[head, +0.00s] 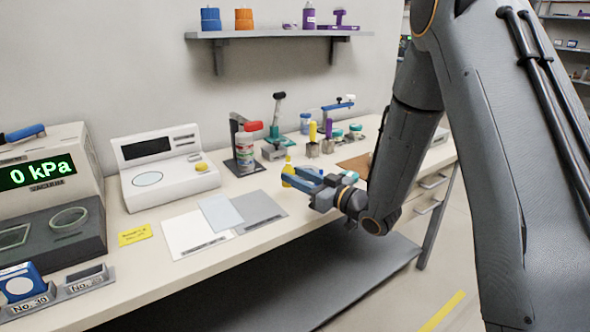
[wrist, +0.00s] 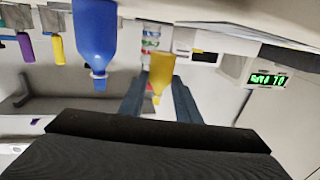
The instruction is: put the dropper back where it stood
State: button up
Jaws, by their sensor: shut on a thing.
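My gripper (head: 290,176) is over the front part of the bench, its blue-grey fingers pointing left. It is shut on a small yellow dropper bottle (head: 287,167). In the wrist view, which is upside down, the yellow dropper (wrist: 160,72) is between the two fingertips, its narrow tip pointing down in the picture, so it is about upright. I cannot tell whether its base touches the bench. A larger blue bottle (wrist: 95,32) of similar shape stands near the fingers in the wrist view.
Behind my gripper stand a red-topped bottle in a stand (head: 245,150) and yellow- and purple-handled tools (head: 313,132). Flat white and grey mats (head: 258,208) lie to the left. A white balance (head: 165,172) and a vacuum unit (head: 50,190) stand farther left. A wall shelf (head: 270,34) hangs above.

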jog(key=shift+f, duration=2.3)
jog(key=shift+f, duration=0.15)
jog(key=o, duration=1)
jog(key=shift+o, duration=0.2)
jog(key=v, duration=1.2)
jog(key=shift+b, duration=0.4)
jog(key=shift+s, duration=0.15)
